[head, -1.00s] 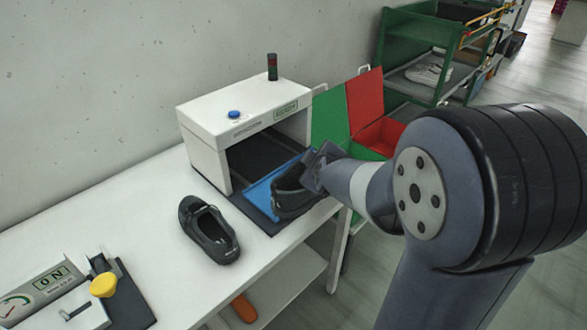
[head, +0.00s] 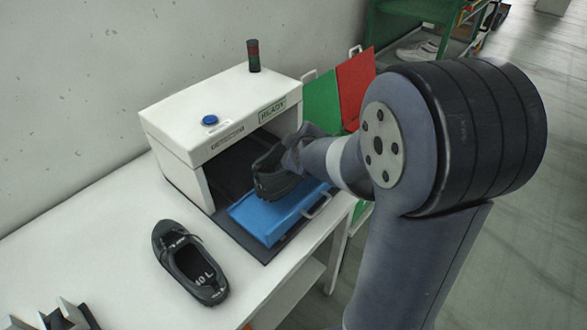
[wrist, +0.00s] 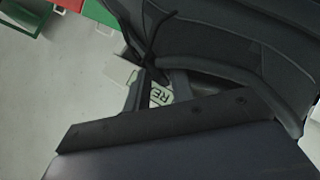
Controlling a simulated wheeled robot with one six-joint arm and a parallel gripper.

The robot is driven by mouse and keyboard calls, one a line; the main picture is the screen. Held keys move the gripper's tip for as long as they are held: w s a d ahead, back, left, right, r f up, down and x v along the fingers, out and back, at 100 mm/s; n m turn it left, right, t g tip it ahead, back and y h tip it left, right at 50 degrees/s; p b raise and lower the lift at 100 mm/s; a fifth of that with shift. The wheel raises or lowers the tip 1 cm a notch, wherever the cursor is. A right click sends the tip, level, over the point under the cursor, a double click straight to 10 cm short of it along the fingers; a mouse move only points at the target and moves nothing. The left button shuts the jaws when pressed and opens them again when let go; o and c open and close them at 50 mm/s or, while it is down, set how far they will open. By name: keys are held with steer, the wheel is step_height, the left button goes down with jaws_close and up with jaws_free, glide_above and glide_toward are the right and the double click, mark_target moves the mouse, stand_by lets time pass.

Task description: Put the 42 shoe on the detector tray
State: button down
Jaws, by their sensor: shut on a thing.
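A black shoe (head: 268,182) is held in my gripper (head: 297,150) at the mouth of the detector. It is over the back part of the blue detector tray (head: 272,222); I cannot tell whether its sole touches the tray. No size mark on it can be read. In the wrist view the dark shoe (wrist: 245,45) fills the upper right, and my gripper (wrist: 155,75) is shut on its edge. A second black shoe (head: 190,265), marked "40 L" inside, lies on the white table left of the tray.
The white detector (head: 215,120), marked "READY", has a blue button (head: 210,120) and a signal light (head: 253,56). Green (head: 321,101) and red (head: 356,88) panels stand behind my arm. A grey fixture (head: 65,316) is at bottom left. The table (head: 95,225) is clear between.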

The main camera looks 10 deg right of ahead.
steer(key=shift+f, duration=2.75)
steer(key=c, duration=1.2)
jaws_free()
steer(key=shift+f, duration=0.1)
steer(key=shift+v, duration=6)
